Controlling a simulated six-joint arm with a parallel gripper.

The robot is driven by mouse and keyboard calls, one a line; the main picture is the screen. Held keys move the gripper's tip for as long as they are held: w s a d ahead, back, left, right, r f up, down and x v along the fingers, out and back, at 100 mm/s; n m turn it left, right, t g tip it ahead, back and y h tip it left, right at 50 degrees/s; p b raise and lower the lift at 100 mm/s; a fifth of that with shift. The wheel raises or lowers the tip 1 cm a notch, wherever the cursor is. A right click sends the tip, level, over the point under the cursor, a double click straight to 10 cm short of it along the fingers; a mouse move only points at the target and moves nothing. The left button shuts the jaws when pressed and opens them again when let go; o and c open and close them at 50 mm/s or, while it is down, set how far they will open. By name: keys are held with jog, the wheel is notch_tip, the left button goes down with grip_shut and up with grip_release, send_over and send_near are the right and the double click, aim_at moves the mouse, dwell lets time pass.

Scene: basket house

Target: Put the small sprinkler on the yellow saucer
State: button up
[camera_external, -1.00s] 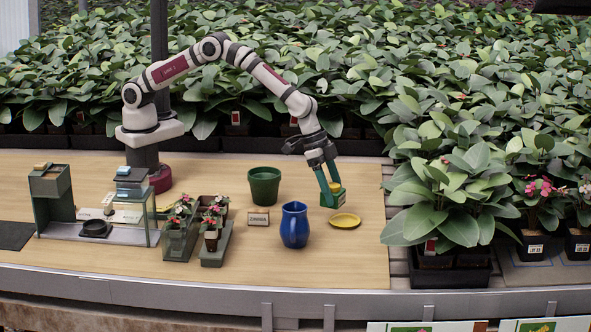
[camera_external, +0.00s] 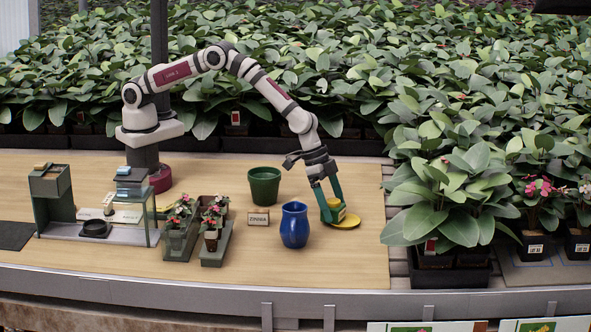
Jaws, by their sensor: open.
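The small sprinkler (camera_external: 334,204) has a yellow top and shows between the fingers of my gripper (camera_external: 330,210), at the left part of the yellow saucer (camera_external: 349,222). My gripper points down with its jaws open around the sprinkler. The fingers hide much of the sprinkler and the left side of the saucer. The sprinkler's base appears to be at the saucer, but I cannot tell whether it rests fully on it.
A blue vase (camera_external: 294,226) stands close left of the saucer. A green pot (camera_external: 263,186) and a small name sign (camera_external: 258,219) are farther left. Large leafy plants (camera_external: 450,200) border the table on the right. The table front is clear.

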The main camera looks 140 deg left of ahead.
jog(key=v, duration=1.2)
jog(key=s+d+r+m+g, duration=0.1)
jog(key=s+d+r+m, duration=0.3)
jog(key=s+d+r, duration=0.55)
jog(key=s+d+m+g, duration=0.1)
jog(key=s+d+m, duration=0.2)
jog(key=s, duration=1)
jog(key=s+d+m+g, duration=0.2)
jog(key=s+d, duration=0.5)
jog(key=s, duration=0.7)
jog(key=shift+s+d+f+m, duration=0.15)
jog(key=shift+d+f+m, duration=0.2)
jog(key=shift+f+m, duration=0.15)
